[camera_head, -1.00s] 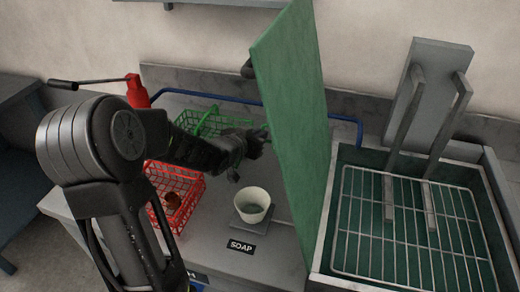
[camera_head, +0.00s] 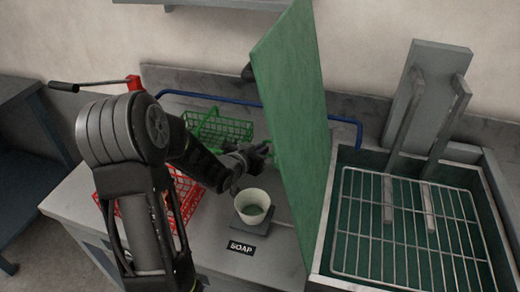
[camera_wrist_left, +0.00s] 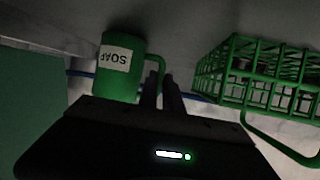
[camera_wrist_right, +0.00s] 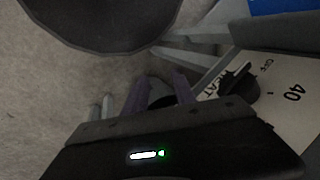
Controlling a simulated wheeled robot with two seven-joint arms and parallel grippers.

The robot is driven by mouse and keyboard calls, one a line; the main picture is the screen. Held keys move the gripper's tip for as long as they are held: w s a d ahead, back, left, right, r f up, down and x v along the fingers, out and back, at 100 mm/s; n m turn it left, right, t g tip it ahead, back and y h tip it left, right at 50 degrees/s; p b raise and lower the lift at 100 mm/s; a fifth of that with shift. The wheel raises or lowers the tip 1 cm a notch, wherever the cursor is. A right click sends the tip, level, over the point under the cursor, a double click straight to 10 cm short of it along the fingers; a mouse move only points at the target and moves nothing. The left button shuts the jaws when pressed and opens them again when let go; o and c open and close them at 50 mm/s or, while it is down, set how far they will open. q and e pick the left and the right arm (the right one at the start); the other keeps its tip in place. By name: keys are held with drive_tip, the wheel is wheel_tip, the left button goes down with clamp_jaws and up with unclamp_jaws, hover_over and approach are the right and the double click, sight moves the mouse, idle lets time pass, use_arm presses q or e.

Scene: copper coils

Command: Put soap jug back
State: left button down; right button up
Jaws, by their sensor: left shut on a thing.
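The green soap jug (camera_wrist_left: 121,68), with a white SOAP label, shows in the left wrist view, upside down there. My left gripper (camera_wrist_left: 163,85) is shut on its loop handle (camera_wrist_left: 158,66). In the head view the left gripper (camera_head: 264,150) is beside a tall green panel (camera_head: 292,120), which hides most or all of the jug. A SOAP label (camera_head: 241,247) lies on the counter, in front of a dark square pad (camera_head: 268,224) bearing a white cup (camera_head: 247,199) with green contents. My right gripper (camera_wrist_right: 158,92) is open, its fingers apart; I see nothing held in it.
A green wire basket (camera_head: 225,128) and a red one (camera_head: 187,192) stand left of the cup. A blue rail (camera_head: 205,97) runs along the back. A basin with a wire rack (camera_head: 405,225) is at the right. A dial marked 40 (camera_wrist_right: 292,92) shows in the right wrist view.

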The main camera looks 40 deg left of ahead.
use_arm(q)
drive_tip(key=shift+f+b, duration=0.25)
drive_tip(key=shift+b, duration=0.05)
drive_tip(key=c, duration=1.5)
unclamp_jaws()
drive_tip(key=shift+r, duration=0.1)
drive_tip(key=shift+r+p, duration=0.2)
drive_tip(key=shift+p, duration=0.15)
drive_tip(key=v, duration=1.2)
drive_tip(key=shift+f, duration=0.15)
